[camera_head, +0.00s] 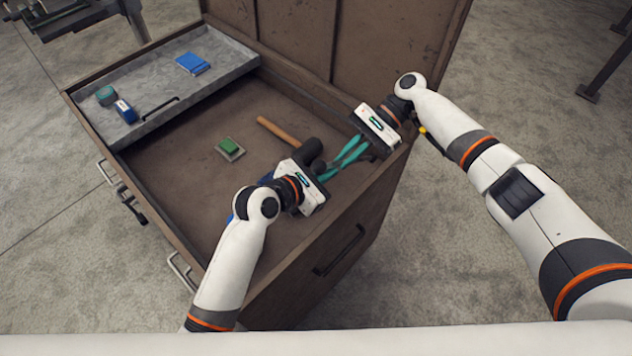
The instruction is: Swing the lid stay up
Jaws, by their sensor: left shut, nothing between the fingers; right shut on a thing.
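The brown chest (345,240) stands open, its lid (345,40) raised at the back. My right gripper (376,142) is at the chest's right wall, below the lid. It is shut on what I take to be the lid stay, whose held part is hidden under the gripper. A thin dark piece with a yellow end (423,131) shows just right of that gripper, probably part of the stay. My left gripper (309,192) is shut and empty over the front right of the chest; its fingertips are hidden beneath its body.
A green block (229,147) lies on the chest floor. The grey tray (165,75) at the left holds a blue box (193,64) and small items. The floor's middle left is clear.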

